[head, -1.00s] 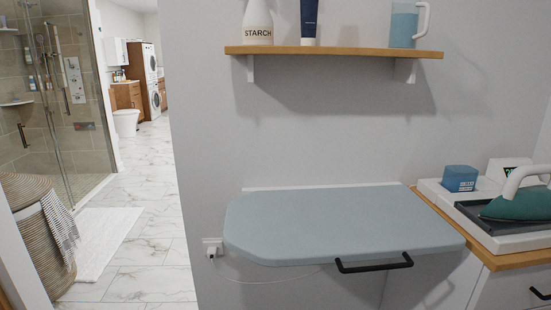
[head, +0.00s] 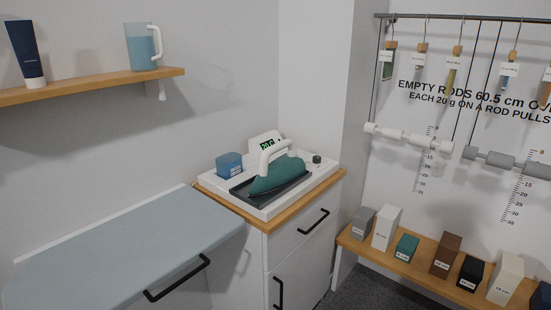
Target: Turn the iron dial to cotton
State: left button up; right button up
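The iron (head: 278,172) has a teal body and a white handle. It rests on a dark plate in a white tray (head: 265,212) on top of a wood-topped cabinet. A small display (head: 267,146) behind it is lit green; it appears to read 20 C. A small dark knob (head: 316,159) sits at the tray's right back corner. I cannot tell its setting, or whether it is the iron dial; no "cotton" mark is legible. Neither of my grippers is in view.
A blue box (head: 229,164) stands in the tray's left part. The fold-down ironing board (head: 120,250) juts out at left. A wall shelf (head: 95,87) holds a jug (head: 141,48) and a tube. At right, labelled blocks line a low wooden shelf (head: 408,268) below hanging rods.

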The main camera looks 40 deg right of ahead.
aim_at(316, 160)
jog(key=z, duration=1.7)
jog(key=i+l+u, duration=0.2)
jog(key=i+j, duration=0.05)
